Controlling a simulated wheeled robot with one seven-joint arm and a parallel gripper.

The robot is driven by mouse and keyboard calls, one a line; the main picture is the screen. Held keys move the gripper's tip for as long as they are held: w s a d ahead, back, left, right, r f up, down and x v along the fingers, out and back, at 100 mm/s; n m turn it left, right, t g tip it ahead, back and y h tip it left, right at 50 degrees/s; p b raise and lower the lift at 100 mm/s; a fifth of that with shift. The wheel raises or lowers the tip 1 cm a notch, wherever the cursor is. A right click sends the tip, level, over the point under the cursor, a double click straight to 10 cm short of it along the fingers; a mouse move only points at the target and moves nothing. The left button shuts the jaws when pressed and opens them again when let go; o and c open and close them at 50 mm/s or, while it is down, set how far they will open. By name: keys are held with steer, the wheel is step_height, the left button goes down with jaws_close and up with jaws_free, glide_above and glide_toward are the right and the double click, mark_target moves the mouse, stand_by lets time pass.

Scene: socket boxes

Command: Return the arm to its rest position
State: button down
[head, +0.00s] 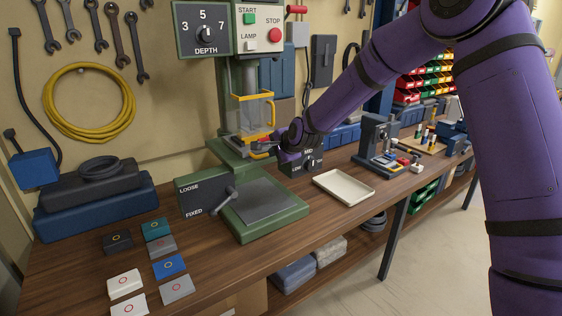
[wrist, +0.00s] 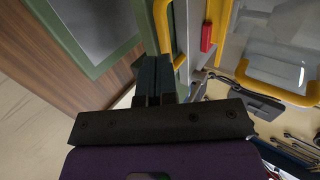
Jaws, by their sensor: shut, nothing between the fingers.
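My purple arm reaches from the right across the bench in the head view. My gripper (head: 264,149) is at the green drill press (head: 262,206), just below and in front of its yellow-framed clear guard (head: 252,112). In the wrist view my gripper (wrist: 153,65) has its dark fingers together with nothing between them. The yellow guard frame (wrist: 277,82) and a red part (wrist: 207,37) are close to the fingers there. Whether the fingers touch the guard I cannot tell.
A cream tray (head: 343,187) lies right of the press. A LOOSE/FIXED lever box (head: 206,193) is at the press's left. Several small boxes (head: 170,266) lie at the front left. A grey machine (head: 378,140) stands farther right. Bare bench (head: 310,208) lies in front of the tray.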

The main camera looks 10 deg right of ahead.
steer(key=s+d+r+n+g+h, duration=0.1)
steer(key=s+d+r+n, duration=0.2)
steer(key=s+d+r, duration=0.5)
steer(key=s+d+r+n+g+h, duration=0.1)
steer(key=s+d+r+n+h, duration=0.15)
steer(key=s, duration=0.85)
steer(key=s+d+r+n+h, duration=0.1)
steer(key=s+d+r+n, duration=0.2)
steer(key=s+d+r, duration=0.5)
steer(key=s+d+n+g, duration=0.1)
steer(key=s+n, duration=0.1)
steer(key=s, duration=0.8)
steer(key=s+d+n+g, duration=0.1)
steer(key=s+d+n, duration=0.1)
steer(key=s, duration=0.9)
steer(key=shift+s+f, duration=0.15)
steer(key=shift+f, duration=0.25)
